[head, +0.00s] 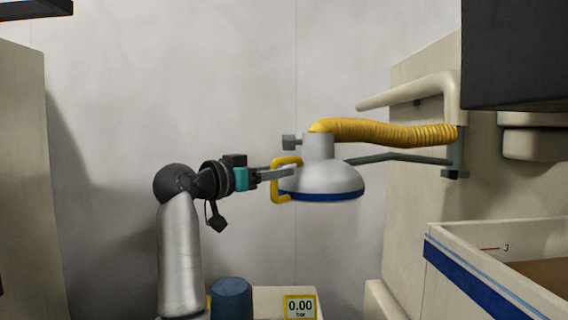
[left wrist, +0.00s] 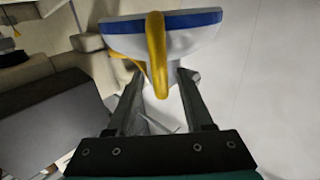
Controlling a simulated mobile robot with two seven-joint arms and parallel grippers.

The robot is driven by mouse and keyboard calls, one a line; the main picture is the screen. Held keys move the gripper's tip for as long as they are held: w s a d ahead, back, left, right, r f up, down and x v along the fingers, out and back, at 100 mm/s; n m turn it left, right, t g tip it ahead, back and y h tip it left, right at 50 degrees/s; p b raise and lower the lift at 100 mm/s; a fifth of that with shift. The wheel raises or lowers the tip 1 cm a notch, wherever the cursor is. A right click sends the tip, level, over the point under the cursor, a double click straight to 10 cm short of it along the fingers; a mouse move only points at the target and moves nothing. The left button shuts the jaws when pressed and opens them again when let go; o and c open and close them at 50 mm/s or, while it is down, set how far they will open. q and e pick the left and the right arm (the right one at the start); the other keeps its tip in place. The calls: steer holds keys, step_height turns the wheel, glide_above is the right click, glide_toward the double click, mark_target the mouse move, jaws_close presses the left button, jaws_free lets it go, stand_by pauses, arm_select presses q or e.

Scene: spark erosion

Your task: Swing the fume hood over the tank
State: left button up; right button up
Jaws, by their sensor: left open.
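The fume hood (head: 335,180) is a silver dome with a blue rim and a yellow side handle (head: 274,194). It hangs from a grey swing arm (head: 400,158), left of the tank (head: 480,285) and not over it. My left gripper (head: 290,173) reaches in from the left, its fingers at the handle. In the left wrist view the hood (left wrist: 190,35) lies ahead and the handle (left wrist: 156,45) stands between the spread fingertips of the gripper (left wrist: 160,75). The fingers look open around it, with a gap on each side. My right gripper is out of view.
A yellow ribbed hose (head: 390,133) runs from the hood to the wall bracket at right. A dark box (head: 515,50) hangs at upper right. A blue cylinder (head: 232,298) and a 0.00 bar display (head: 300,307) stand below. Open air lies between hood and tank.

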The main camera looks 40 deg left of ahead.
arm_select(q)
steer(key=shift+w+d+p, duration=0.1)
steer(key=shift+w+p, duration=0.2)
steer(key=shift+w, duration=1.35)
jaws_close()
